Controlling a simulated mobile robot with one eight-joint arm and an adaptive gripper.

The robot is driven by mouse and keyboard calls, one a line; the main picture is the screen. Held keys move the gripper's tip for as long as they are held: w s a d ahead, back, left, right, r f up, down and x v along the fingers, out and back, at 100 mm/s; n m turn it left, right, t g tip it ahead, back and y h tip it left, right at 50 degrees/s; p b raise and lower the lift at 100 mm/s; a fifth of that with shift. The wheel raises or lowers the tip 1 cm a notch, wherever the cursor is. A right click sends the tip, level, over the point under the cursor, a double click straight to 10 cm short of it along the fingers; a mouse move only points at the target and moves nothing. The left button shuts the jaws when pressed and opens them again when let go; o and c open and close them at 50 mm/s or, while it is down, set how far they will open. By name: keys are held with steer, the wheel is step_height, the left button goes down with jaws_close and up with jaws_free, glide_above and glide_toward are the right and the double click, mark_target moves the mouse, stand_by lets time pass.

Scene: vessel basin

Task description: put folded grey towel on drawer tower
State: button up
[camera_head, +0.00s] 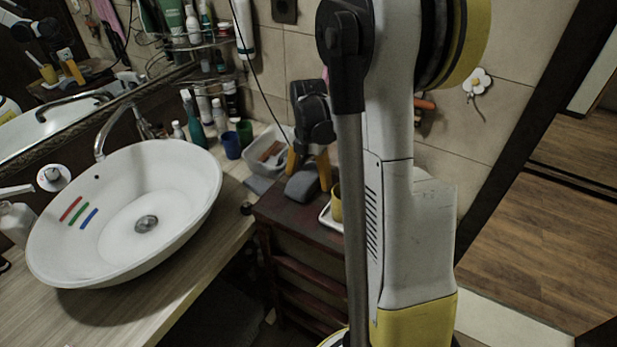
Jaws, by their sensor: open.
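The folded grey towel (302,185) appears to rest on the top of the dark red drawer tower (272,212), near its back left part. My gripper (308,168) points down over the towel, with its yellow fingers spread apart. One finger is at the towel's left end and the other at its right. The jaws are open; I cannot tell whether the fingertips touch the towel. My own arm hides the right part of the tower.
A yellow cup (336,205) stands on a white tray (326,218) right of the towel. A clear bin (268,150) and blue cup (231,146) stand behind on the counter. The white basin (125,210) holds three coloured strips. Wooden floor (540,240) lies clear at right.

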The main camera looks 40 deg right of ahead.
mark_target(308, 173)
step_height(308, 173, up, 12)
steer(key=p, duration=0.4)
steer(key=s+a+r+m+t, duration=0.3)
steer(key=s+a+m, duration=0.3)
steer(key=a+m, duration=0.5)
steer(key=s+a+r+m+t, duration=0.3)
steer(key=s+a+m, duration=0.3)
steer(key=a+m, duration=0.4)
steer(key=shift+s+a+m+t, duration=0.25)
steer(key=shift+a+m+t, duration=0.25)
steer(key=shift+a, duration=0.75)
step_height(308, 173, down, 4)
steer(key=b, duration=0.4)
steer(key=shift+r, duration=0.15)
